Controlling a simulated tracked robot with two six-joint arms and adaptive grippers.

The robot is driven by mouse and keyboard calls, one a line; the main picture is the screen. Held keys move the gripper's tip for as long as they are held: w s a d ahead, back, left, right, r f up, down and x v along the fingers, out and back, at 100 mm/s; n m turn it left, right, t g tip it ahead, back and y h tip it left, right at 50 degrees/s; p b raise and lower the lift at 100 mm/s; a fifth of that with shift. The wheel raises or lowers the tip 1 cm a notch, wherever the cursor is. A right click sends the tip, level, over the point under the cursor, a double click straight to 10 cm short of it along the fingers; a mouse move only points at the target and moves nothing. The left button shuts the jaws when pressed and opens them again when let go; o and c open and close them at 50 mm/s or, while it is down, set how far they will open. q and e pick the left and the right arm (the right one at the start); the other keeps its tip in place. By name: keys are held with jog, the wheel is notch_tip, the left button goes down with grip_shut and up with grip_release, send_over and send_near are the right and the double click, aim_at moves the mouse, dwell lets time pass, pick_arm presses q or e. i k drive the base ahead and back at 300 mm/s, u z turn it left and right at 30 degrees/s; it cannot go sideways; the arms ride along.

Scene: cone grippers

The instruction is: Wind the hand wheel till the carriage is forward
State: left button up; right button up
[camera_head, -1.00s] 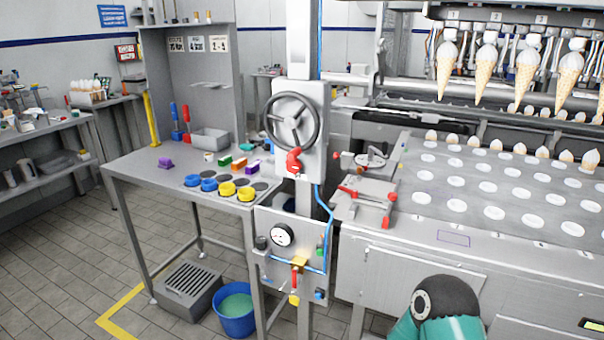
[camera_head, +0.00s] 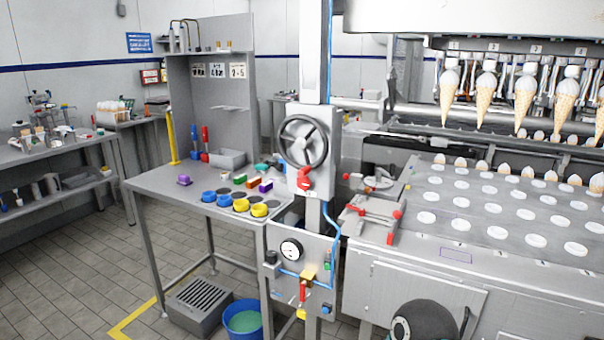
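The hand wheel (camera_head: 303,141) is a dark ring with grey spokes on a light grey box, fixed to a post at the middle of the view. A red handle (camera_head: 304,178) sits just below it on the same box. Cones hang in a row of grippers (camera_head: 487,86) on the machine at the upper right. I cannot tell which part is the carriage or how far forward it is. Neither of my grippers shows. A dark rounded part of my own arm is at the bottom edge, right of centre, well below the wheel.
A grey bench (camera_head: 150,185) left of the post holds blue and yellow cups and small coloured blocks. A plate with white round holes (camera_head: 470,205) lies right. Below the wheel is a gauge panel (camera_head: 303,262). A blue bucket (camera_head: 243,319) stands on the floor.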

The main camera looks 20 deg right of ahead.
aim_at(306, 141)
jog(key=u, duration=0.05)
jog(key=i, duration=1)
jog(key=z, duration=0.05)
